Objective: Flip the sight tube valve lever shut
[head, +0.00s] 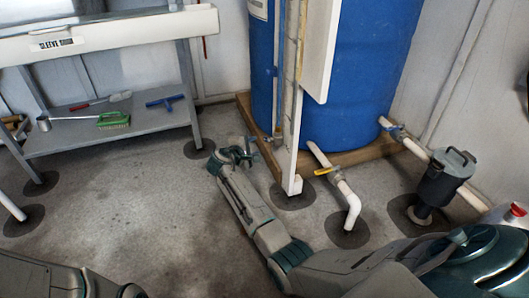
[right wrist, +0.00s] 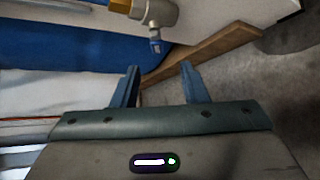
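A small valve (right wrist: 157,14) with a grey metal body and a brass-coloured part shows at the top of the right wrist view. A short blue piece (right wrist: 155,44), possibly its lever, hangs from it. My right gripper (right wrist: 160,84) is open and empty, with its two blue fingers apart. The valve lies beyond the fingertips, not between them. In the head view my right gripper (head: 243,149) is low beside the blue tank (head: 350,75), left of the white upright post (head: 294,150). The valve is too small there to tell its lever angle. My left gripper is out of view.
A white pipe with a yellow-handled valve (head: 325,172) and another with a blue-handled valve (head: 397,130) leave the tank. A wooden base (head: 365,154) rims the tank. A dark canister (head: 446,180) stands right. A grey shelf (head: 150,122) stands left. Floor between is clear.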

